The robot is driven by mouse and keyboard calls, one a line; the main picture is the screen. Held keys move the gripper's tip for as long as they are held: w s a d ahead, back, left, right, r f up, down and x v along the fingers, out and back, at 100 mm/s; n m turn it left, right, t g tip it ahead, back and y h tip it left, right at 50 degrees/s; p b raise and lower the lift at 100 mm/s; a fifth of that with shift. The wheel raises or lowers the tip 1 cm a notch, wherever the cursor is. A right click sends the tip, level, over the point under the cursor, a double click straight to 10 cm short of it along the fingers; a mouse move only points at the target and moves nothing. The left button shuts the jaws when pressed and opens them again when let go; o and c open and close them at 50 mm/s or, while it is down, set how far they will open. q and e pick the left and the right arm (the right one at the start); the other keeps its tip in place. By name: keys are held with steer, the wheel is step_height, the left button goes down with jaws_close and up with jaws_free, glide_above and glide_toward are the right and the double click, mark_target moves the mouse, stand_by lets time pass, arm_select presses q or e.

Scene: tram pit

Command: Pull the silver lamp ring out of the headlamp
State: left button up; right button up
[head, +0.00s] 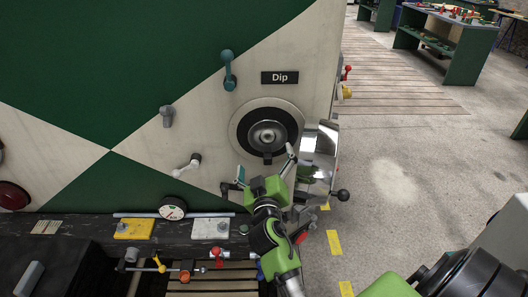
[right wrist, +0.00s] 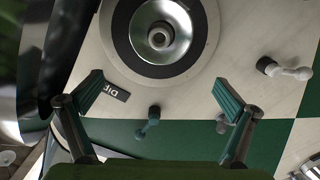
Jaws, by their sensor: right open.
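The headlamp (head: 245,118) is a round fitting with a black band on the white and green tram front. The silver lamp ring (head: 267,132) sits in its middle, around a small round centre; it also shows at the top of the right wrist view (right wrist: 135,38). My right gripper (head: 261,170) is open in front of the headlamp's lower edge. In the right wrist view its spread fingers (right wrist: 160,97) have nothing between them, and the ring appears beyond the tips, apart from them. My left gripper is not in view.
A "Dip" label (head: 280,78) and teal lever (head: 228,70) are above the headlamp. A grey knob (head: 167,116) and white lever (head: 188,165) are left. Shiny curved metal (head: 318,150) stands close right. A ledge below holds a gauge (head: 173,208). Open floor lies right.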

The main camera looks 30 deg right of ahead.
mark_target(263, 131)
steer(key=p+x, duration=0.2)
steer(key=x, duration=1)
steer(key=shift+w, duration=0.15)
steer(key=shift+w+d+f, duration=0.1)
steer(key=shift+w+d, duration=0.3)
steer(key=shift+w, duration=0.15)
steer(key=c, duration=1.1)
steer(key=shift+c, duration=0.5)
